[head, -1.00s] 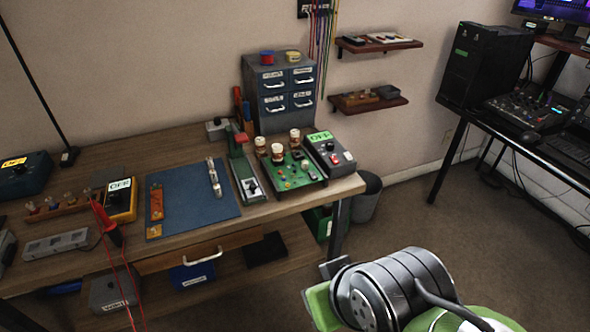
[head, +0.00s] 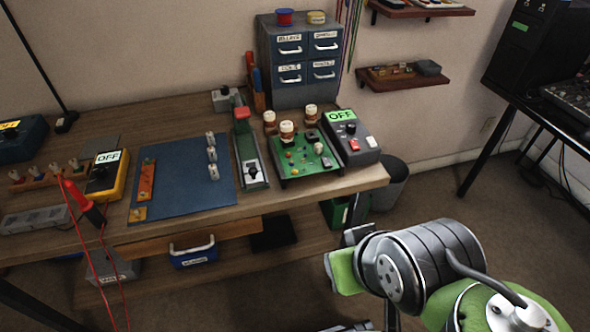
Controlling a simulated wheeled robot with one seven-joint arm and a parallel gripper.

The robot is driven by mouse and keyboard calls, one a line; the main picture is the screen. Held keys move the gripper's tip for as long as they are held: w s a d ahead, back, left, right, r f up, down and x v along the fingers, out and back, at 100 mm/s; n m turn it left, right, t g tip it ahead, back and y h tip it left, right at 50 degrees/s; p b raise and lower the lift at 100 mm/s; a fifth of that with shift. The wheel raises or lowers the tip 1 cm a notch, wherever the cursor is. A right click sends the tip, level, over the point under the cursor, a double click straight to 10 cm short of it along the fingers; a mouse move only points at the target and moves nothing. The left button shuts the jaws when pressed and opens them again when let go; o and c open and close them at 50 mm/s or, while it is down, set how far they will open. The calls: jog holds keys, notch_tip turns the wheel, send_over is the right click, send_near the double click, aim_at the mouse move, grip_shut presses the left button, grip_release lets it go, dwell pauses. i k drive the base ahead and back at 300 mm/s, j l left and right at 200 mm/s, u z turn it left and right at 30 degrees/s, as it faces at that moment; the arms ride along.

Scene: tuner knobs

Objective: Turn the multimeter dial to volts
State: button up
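The yellow multimeter (head: 118,180) lies on the wooden workbench at the left, beside the blue mat. Its screen reads OFF. Its dark dial (head: 100,175) is on the face below the screen; the pointer is too small to read. Red probe leads hang in front of it over the bench edge. Links of my arm, grey and green, show at the lower right, well apart from the multimeter. My gripper cannot be made out in the view.
The workbench (head: 205,123) holds a blue mat (head: 190,178) with small parts, a green circuit board (head: 305,160), a grey box reading OFF (head: 362,155) and a drawer cabinet (head: 270,70). An open drawer front (head: 150,249) sits below. The floor at right is clear.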

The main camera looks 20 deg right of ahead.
aim_at(101, 171)
jog(key=i+u, duration=0.1)
jog(key=u, duration=1.15)
